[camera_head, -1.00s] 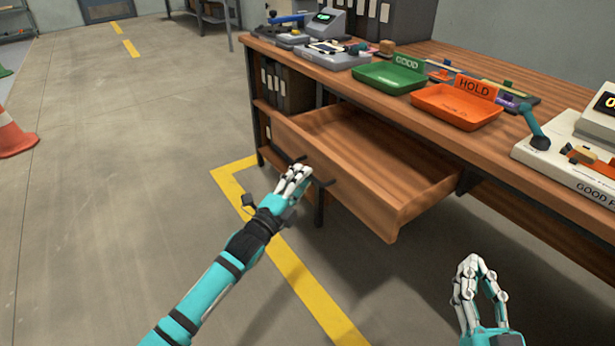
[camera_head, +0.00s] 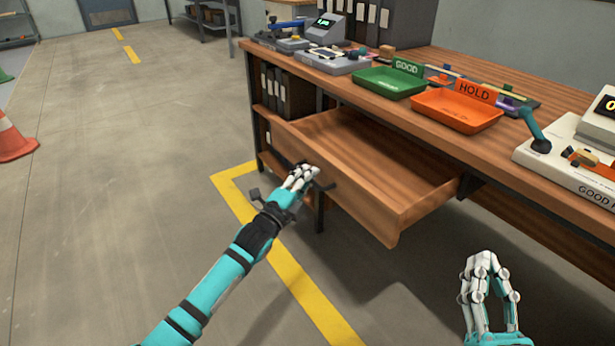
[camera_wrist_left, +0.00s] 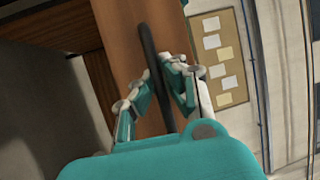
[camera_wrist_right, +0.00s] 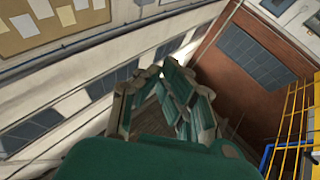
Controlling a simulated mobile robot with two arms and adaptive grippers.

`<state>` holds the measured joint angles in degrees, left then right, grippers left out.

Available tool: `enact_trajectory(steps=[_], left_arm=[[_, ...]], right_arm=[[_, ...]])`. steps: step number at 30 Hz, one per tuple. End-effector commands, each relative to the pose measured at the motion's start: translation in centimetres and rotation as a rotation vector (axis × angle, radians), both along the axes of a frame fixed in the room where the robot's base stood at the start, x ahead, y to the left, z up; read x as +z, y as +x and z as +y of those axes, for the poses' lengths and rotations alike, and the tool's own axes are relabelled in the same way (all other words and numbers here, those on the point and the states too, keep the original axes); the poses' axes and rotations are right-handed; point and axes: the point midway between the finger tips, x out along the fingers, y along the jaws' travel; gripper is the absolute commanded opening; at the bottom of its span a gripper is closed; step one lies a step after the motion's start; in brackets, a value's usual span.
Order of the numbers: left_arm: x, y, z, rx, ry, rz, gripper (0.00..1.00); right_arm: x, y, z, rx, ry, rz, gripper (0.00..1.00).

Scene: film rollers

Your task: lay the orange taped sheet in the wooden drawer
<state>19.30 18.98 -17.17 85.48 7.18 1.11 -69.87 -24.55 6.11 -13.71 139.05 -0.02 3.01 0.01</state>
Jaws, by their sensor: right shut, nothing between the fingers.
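The wooden drawer (camera_head: 385,218) is pulled out below the workbench top. Its inside looks empty. My left gripper (camera_head: 303,176) is at the dark handle on the drawer front. In the left wrist view the handle (camera_wrist_left: 150,55) runs between the fingers of my left gripper (camera_wrist_left: 168,68), which look closed on it. My right gripper (camera_head: 484,262) is shut and empty, in front of and to the right of the drawer. It also shows shut in the right wrist view (camera_wrist_right: 160,75). I cannot pick out the orange taped sheet in any view.
The workbench top (camera_head: 420,122) carries a green GOOD tray (camera_head: 388,82), an orange HOLD tray (camera_head: 455,110), small devices and a white machine (camera_head: 575,150) at right. Binders (camera_head: 283,88) stand on the shelf left of the drawer. The floor in front is clear.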

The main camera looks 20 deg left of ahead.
Motion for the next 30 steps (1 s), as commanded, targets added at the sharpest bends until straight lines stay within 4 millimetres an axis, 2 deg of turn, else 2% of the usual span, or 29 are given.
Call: enact_trajectory(steps=[14,24,30], left_arm=[[-0.2,-0.2,0.2,0.000,-0.002,0.006,0.00],[-0.2,-2.3,1.8,0.002,-0.002,0.009,0.00],[-0.3,-2.9,2.2,0.000,-0.002,0.008,0.00]], right_arm=[[-0.3,0.2,-0.1,-0.003,-0.009,0.029,0.00],[-6.8,1.6,-0.7,-0.025,-0.110,0.407,0.00],[-9.2,1.3,-1.1,-0.033,-0.142,0.529,0.00]])
